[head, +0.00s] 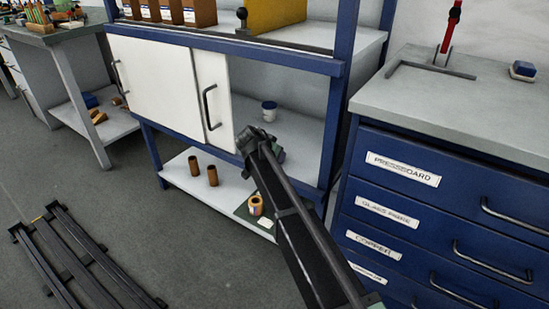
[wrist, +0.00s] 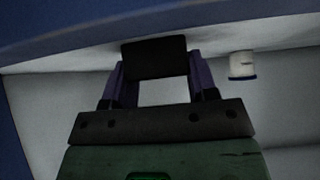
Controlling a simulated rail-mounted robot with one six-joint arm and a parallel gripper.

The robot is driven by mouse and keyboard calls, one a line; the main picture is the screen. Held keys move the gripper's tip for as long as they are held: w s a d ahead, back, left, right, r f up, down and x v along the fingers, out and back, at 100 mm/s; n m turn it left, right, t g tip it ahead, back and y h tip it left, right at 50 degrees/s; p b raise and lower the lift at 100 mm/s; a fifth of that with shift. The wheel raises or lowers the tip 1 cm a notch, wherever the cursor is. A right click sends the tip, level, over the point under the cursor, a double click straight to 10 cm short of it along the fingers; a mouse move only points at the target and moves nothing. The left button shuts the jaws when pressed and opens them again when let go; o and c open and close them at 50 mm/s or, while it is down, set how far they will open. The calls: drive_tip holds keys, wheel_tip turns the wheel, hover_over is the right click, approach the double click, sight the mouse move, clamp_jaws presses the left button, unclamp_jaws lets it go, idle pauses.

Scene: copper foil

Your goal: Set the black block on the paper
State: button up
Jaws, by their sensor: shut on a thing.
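My gripper (wrist: 157,74) is shut on the black block (wrist: 155,55), which sits between its two purple fingers in the wrist view. In the head view my arm reaches to the open right side of the white-doored cabinet; its own wrist hides the fingers and the block there. A small white piece (head: 265,223) that may be the paper lies on the lower shelf, by a dark green sheet (head: 241,211) and a tan roll (head: 255,205). I cannot tell for certain that it is the paper. No paper shows in the wrist view.
A white jar with a blue band (head: 269,111) stands inside the cabinet; it also shows in the wrist view (wrist: 242,65). Two brown cylinders (head: 203,171) stand on the lower shelf (head: 178,177). Blue posts and the white sliding doors (head: 155,80) bound the opening. Blue drawers (head: 430,190) stand right.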

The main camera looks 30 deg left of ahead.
drive_tip(key=c, duration=0.5)
wheel_tip(320, 180, up, 10)
drive_tip(key=p, duration=1)
